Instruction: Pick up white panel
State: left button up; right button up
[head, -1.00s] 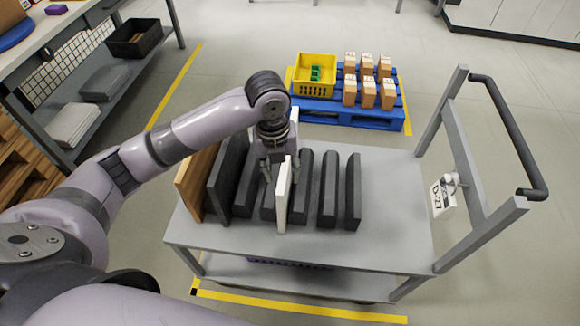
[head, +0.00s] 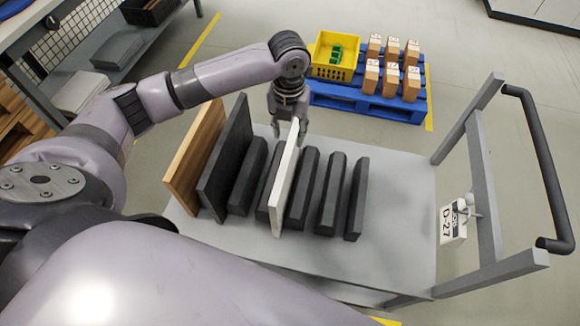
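The white panel (head: 284,192) stands on edge on the grey cart (head: 395,215), among dark grey slotted blocks. My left gripper (head: 289,130) is at the far end of the white panel. Its two fingers point down and are spread, one on each side of the panel's far top corner. A gap shows between the left finger and the panel, so it looks open. Whether the right finger touches the panel cannot be told. My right gripper is out of view.
A wooden panel (head: 193,157) and a tall black panel (head: 225,158) stand left of the white one. Dark blocks (head: 331,195) stand to its right. The cart's handle (head: 545,165) rises at the right. A blue pallet (head: 372,104) with a yellow crate (head: 333,66) and boxes lies behind.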

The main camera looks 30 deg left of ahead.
aim_at(289, 148)
pick_arm(q)
notch_tip(289, 148, down, 4)
jog(key=shift+r, duration=0.1)
notch_tip(289, 148, down, 2)
jog(key=shift+w+f, duration=0.1)
jog(key=shift+f, duration=0.45)
notch_tip(289, 148, down, 4)
jog(key=shift+r+p, duration=0.15)
jog(key=shift+p, duration=0.4)
jog(key=shift+f, duration=0.45)
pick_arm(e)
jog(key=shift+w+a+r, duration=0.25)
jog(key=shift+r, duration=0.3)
pick_arm(q)
jog(key=shift+c, duration=0.6)
grip_shut()
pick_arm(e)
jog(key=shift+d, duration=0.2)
